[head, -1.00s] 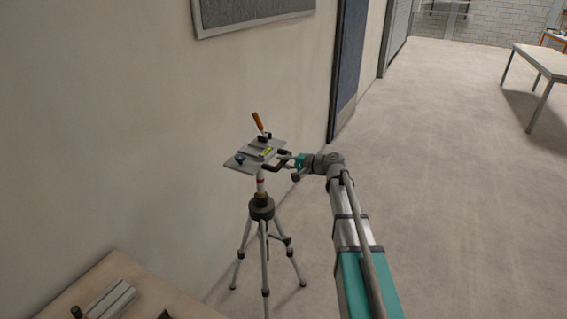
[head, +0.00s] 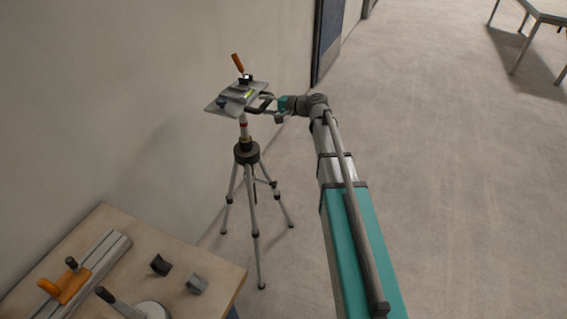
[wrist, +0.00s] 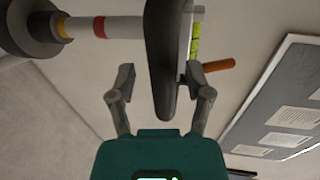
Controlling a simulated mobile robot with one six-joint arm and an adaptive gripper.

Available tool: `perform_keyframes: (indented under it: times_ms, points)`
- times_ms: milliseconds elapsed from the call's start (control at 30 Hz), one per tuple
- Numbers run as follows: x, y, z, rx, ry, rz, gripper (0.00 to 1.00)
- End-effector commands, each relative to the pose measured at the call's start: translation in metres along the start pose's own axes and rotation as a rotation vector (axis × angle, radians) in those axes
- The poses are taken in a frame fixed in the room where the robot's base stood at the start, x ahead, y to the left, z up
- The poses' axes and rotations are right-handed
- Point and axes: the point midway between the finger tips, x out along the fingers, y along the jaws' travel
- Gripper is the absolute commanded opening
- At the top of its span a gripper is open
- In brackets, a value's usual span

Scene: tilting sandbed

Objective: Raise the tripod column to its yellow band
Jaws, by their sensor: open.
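The tripod (head: 246,152) stands upright by the wall. Its pale column (head: 243,120) has a red band (head: 244,127) and, lower, a yellow band (head: 245,140) just above the black collar. In the wrist view the column lies sideways: the yellow band (wrist: 62,27) shows beside the dark collar (wrist: 28,28), the red band (wrist: 99,27) nearer the head. A tilted grey plate (head: 222,104) tops the column. My gripper (wrist: 162,86) is open at the plate's right side. A dark handle (wrist: 162,50) lies between its fingers, with gaps on both sides.
A wooden bench (head: 215,262) with tools stands front left. The wall is close behind the tripod. Open floor lies to the right.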

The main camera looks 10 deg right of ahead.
Motion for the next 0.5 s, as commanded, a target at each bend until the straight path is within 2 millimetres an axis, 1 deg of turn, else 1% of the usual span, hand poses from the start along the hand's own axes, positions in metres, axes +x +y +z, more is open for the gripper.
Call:
perform_keyframes:
  times_ms: [500]
  points:
    - [0.008,0.042,0.001,-0.001,-0.001,0.003,0.65]
